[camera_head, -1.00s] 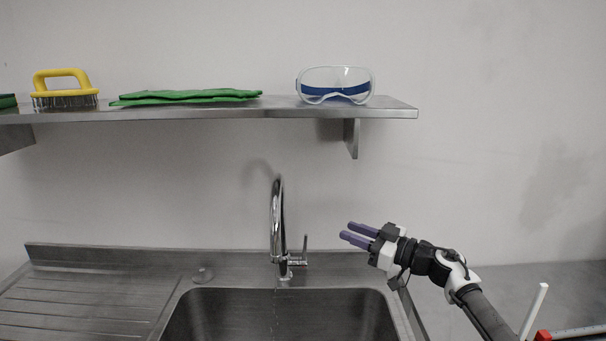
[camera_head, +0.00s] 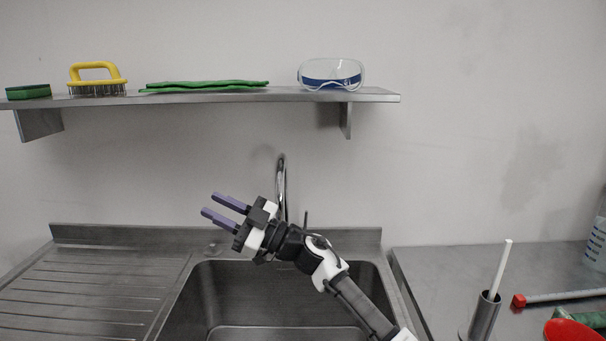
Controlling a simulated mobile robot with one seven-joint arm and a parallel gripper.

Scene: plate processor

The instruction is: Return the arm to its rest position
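My gripper (camera_head: 222,211) is raised over the sink, in front of the faucet and pointing up and to the left. Its two purple fingers are apart with nothing between them. No object is touching the fingers.
The steel sink (camera_head: 230,295) lies below my arm, with a ribbed drainboard (camera_head: 90,290) at left. A shelf (camera_head: 220,97) above holds a sponge, a brush, green cloth and goggles (camera_head: 331,73). A metal holder (camera_head: 484,315) and red objects stand on the right counter (camera_head: 440,270).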

